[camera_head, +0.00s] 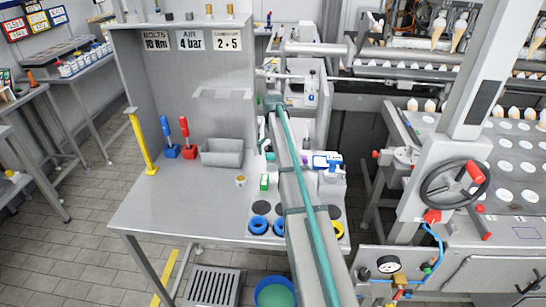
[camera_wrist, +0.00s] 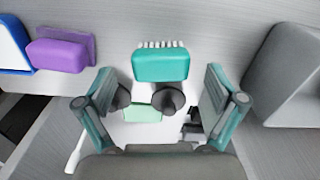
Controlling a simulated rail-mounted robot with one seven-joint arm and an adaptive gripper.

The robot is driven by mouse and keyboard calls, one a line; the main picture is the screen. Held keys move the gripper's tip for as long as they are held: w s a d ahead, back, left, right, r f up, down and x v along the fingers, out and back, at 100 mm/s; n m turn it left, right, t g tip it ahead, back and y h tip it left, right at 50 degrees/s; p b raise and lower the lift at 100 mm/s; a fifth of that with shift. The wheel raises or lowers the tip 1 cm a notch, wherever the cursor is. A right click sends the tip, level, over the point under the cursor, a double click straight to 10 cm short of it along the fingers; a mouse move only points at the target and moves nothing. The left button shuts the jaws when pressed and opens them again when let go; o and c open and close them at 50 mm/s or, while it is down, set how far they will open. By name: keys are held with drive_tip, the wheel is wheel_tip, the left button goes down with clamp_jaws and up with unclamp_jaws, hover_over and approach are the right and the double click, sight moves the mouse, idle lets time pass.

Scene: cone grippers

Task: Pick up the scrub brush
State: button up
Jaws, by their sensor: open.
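The scrub brush (camera_wrist: 161,66) is a teal block with a row of white bristles along its far edge. In the wrist view it lies on the grey metal surface, just beyond my gripper (camera_wrist: 160,90) and centred between its fingers. My gripper is open, with a teal-grey finger on each side and nothing held between them. The brush appears apart from both fingers; its height below them is hard to tell. In the head view my arm crosses the workbench, and I cannot make out the brush or the fingertips.
In the wrist view, a purple block (camera_wrist: 62,52) lies left, a grey bin (camera_wrist: 286,65) stands right, and a pale green item (camera_wrist: 143,112) shows between the fingers. In the head view, the workbench (camera_head: 180,208) has clear room at left; red and blue-handled tools (camera_head: 186,140) stand behind.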

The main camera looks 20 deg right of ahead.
drive_tip(key=shift+f+p, duration=0.35)
drive_tip(key=shift+f, duration=1.1)
drive_tip(key=shift+c, duration=0.4)
drive_tip(key=c, duration=1.2)
drive_tip(key=shift+r, duration=0.1)
drive_tip(key=shift+r+b, duration=0.3)
drive_tip(key=shift+r, duration=0.4)
drive_tip(key=s+r+b, duration=0.1)
drive_tip(key=s+r, duration=0.2)
drive_tip(key=s, duration=0.1)
drive_tip(key=s+a+r+b, duration=0.1)
drive_tip(key=s+r+b, duration=0.1)
drive_tip(key=s+r, duration=0.2)
drive_tip(key=s+a+r+b, duration=0.1)
drive_tip(key=s+r+b, duration=0.1)
drive_tip(key=s+r, duration=0.2)
drive_tip(key=shift+s+a+r, duration=0.1)
drive_tip(key=shift+s+r, duration=0.15)
drive_tip(key=shift+s, duration=0.65)
